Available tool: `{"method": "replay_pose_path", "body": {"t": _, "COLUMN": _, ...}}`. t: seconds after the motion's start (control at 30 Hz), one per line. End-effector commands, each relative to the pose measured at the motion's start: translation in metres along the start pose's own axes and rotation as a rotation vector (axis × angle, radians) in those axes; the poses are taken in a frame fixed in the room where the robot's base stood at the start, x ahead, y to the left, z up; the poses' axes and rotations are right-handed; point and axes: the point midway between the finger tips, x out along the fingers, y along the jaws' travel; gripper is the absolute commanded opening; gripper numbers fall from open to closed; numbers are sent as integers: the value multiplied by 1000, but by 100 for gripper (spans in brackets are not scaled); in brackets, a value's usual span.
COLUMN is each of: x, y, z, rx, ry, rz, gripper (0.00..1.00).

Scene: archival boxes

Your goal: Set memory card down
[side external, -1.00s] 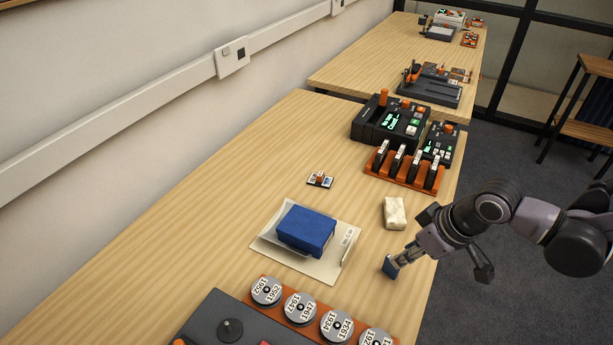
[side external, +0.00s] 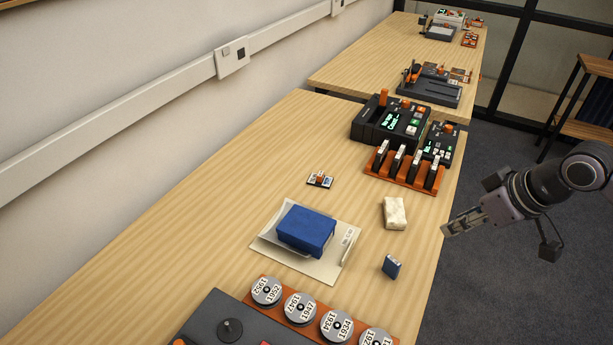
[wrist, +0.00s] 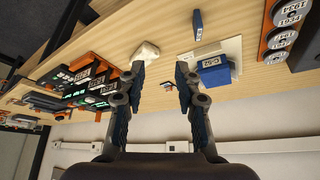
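The memory card, a small dark blue piece (side external: 391,266), stands on the wooden table near its right edge, apart from other things. In the wrist view the blue card (wrist: 197,25) shows at the top, beyond my fingers. My gripper (side external: 448,229) is up and to the right of the card in the side view, at the table's edge and clear of it. In the wrist view my gripper (wrist: 157,70) has its two fingers apart with nothing between them.
A blue box (side external: 306,229) sits on a white tray (side external: 270,253) left of the card. A cream block (side external: 394,213) lies above it in the picture. Labelled reels (side external: 300,307) stand at the front. An orange rack (side external: 407,176) and black devices (side external: 390,122) stand farther back.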

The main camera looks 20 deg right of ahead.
Motion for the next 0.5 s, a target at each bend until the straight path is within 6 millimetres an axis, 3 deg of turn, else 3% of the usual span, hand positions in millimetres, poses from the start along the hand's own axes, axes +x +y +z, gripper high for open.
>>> {"method": "replay_pose_path", "body": {"t": 0.03, "x": -8, "y": 19, "z": 5, "rx": 42, "ry": 21, "rz": 22, "gripper": 33}}
{"method": "replay_pose_path", "body": {"t": 0.2, "x": -30, "y": 62, "z": 18, "rx": 140, "ry": 90, "rz": 82, "gripper": 33}}
{"method": "replay_pose_path", "body": {"t": 0.33, "x": -40, "y": 80, "z": 27, "rx": 185, "ry": 124, "rz": 116, "gripper": 33}}
{"method": "replay_pose_path", "body": {"t": 0.5, "x": -44, "y": 89, "z": 31, "rx": 206, "ry": 141, "rz": 133, "gripper": 33}}
